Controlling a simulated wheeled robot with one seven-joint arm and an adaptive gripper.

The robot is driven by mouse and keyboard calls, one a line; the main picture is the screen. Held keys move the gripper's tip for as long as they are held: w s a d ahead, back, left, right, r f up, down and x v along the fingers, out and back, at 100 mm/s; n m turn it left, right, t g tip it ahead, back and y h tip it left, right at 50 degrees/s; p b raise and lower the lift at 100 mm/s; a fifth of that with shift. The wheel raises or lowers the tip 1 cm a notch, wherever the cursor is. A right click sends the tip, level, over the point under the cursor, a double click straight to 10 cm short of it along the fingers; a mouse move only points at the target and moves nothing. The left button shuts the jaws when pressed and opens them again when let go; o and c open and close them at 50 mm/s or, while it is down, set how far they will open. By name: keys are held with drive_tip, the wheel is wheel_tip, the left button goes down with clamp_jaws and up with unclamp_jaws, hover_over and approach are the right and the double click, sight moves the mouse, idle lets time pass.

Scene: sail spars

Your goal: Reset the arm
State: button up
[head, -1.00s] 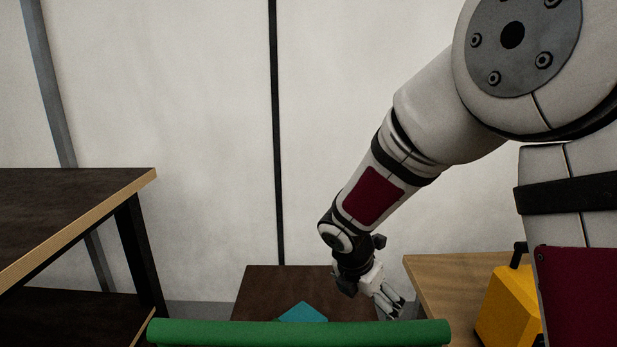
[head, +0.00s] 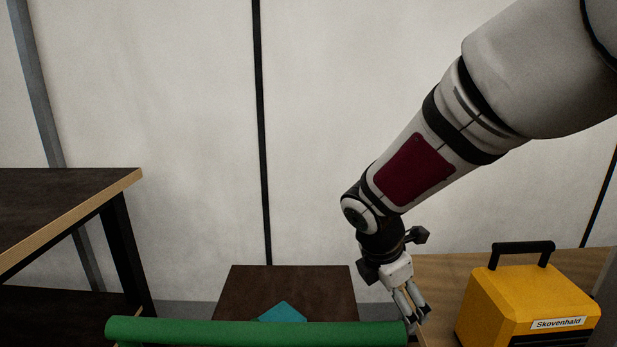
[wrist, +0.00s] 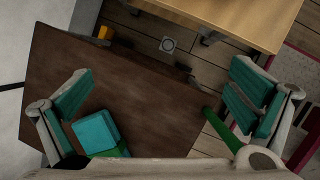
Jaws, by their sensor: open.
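My gripper (head: 413,306) hangs from my arm at the right of centre in the head view, pointing down. The same table (head: 290,283) stands low at the centre of the head view, to the left of the gripper.
A green bar (head: 255,333) crosses the front of the head view, by the fingertips. A teal object (head: 284,312) shows behind it. A dark shelf (head: 60,200) is at left.

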drive_tip(key=s+d+r+m+g, duration=0.1)
drive_tip(key=s+d+r+m, duration=0.25)
drive_tip(key=s+m, duration=0.35)
drive_tip(key=s+d+r+m+g, duration=0.1)
drive_tip(key=s+d+r+m, duration=0.1)
drive_tip(key=s+r+m, duration=0.5)
drive_tip(key=s+a+m+y, duration=0.25)
drive_tip(key=s+m, duration=0.55)
drive_tip(key=s, duration=1)
wheel_tip(320, 180, up, 24)
drive_tip(key=t+p, duration=0.3)
drive_tip(key=p, duration=2)
drive_tip(key=shift+d+y+p, duration=0.2)
drive_tip(key=shift+y+p, duration=0.1)
drive_tip(key=shift+y, duration=0.15)
drive_tip(key=shift+s, duration=0.1)
